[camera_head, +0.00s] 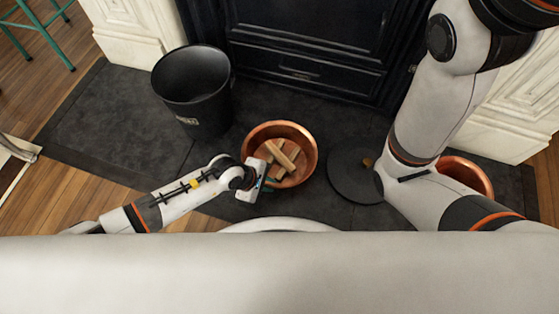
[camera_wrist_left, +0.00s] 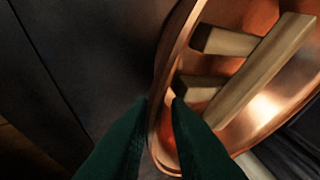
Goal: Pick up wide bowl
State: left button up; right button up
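The wide bowl is a copper bowl (camera_head: 312,150) with several wooden pieces in it, standing on the dark hearth in the middle of the head view. Its copper inside also shows in the left wrist view (camera_wrist_left: 264,104). My left gripper (camera_head: 264,181) is at the bowl's lower left rim. In the wrist view its dark green fingers (camera_wrist_left: 160,103) stand on either side of the rim, which fills the narrow gap between them, so it looks shut on the rim. My right arm comes down on the right; its gripper is not in view.
A black bucket (camera_head: 192,80) stands left of the bowl. A dark round disc (camera_head: 348,178) lies just right of it. Another copper vessel (camera_head: 466,172) is partly hidden behind my right arm. The black fireplace front (camera_head: 300,35) rises behind. Hearth at far left is clear.

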pick_arm(q)
jog(key=b+x, duration=0.1)
jog(key=x, duration=0.1)
jog(key=shift+f, duration=0.3)
jog(key=shift+d+r, duration=0.1)
grip_shut()
jog(key=shift+r, duration=0.1)
